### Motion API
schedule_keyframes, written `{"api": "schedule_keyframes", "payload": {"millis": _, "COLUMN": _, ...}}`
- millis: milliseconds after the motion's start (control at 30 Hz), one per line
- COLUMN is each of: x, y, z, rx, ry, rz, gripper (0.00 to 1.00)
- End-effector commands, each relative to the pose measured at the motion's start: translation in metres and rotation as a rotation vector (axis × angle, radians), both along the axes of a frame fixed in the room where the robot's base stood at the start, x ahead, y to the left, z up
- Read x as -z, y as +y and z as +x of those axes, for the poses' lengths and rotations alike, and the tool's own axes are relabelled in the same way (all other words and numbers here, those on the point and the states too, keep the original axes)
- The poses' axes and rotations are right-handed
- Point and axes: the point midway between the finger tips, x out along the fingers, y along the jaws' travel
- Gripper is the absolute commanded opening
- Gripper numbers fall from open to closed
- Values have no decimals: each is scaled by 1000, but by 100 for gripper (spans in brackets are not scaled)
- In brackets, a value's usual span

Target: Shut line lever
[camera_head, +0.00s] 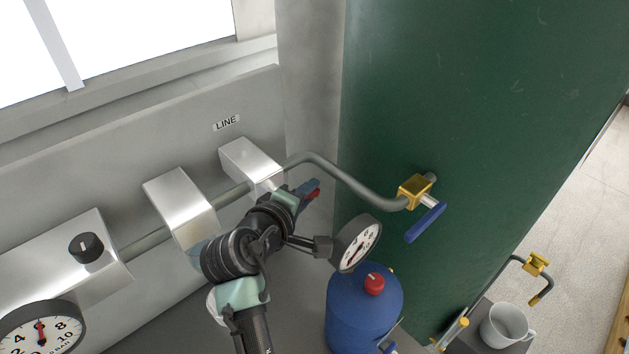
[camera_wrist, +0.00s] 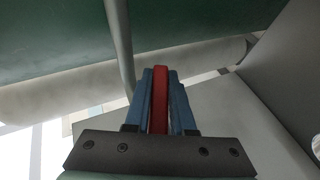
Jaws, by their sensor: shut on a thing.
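The LINE label (camera_head: 227,123) is on the grey wall panel above a silver block (camera_head: 250,165) on the pipe. A red lever (camera_head: 314,194) shows at the right of that block, partly hidden by my gripper (camera_head: 308,188). In the wrist view the red lever (camera_wrist: 160,100) stands between the two blue fingers of my gripper (camera_wrist: 160,84), which is shut on it. The lever's pivot is hidden, so I cannot tell its full angle to the pipe.
A gauge (camera_head: 357,243) and a blue canister (camera_head: 364,307) with a red knob are right of my arm. A brass valve with a blue handle (camera_head: 425,222) sits on the pipe by the green wall (camera_head: 460,110). A mug (camera_head: 503,326) stands lower right.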

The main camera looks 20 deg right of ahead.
Motion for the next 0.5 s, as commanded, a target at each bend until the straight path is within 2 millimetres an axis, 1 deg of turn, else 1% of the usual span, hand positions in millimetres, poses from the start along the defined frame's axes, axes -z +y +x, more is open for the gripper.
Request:
{"api": "schedule_keyframes", "payload": {"millis": 33, "x": -8, "y": 1, "z": 1, "rx": 1, "ry": 20, "rz": 43, "gripper": 0}}
{"api": "schedule_keyframes", "payload": {"millis": 500, "x": 14, "y": 15, "z": -3, "rx": 5, "ry": 172, "rz": 465, "gripper": 0}}
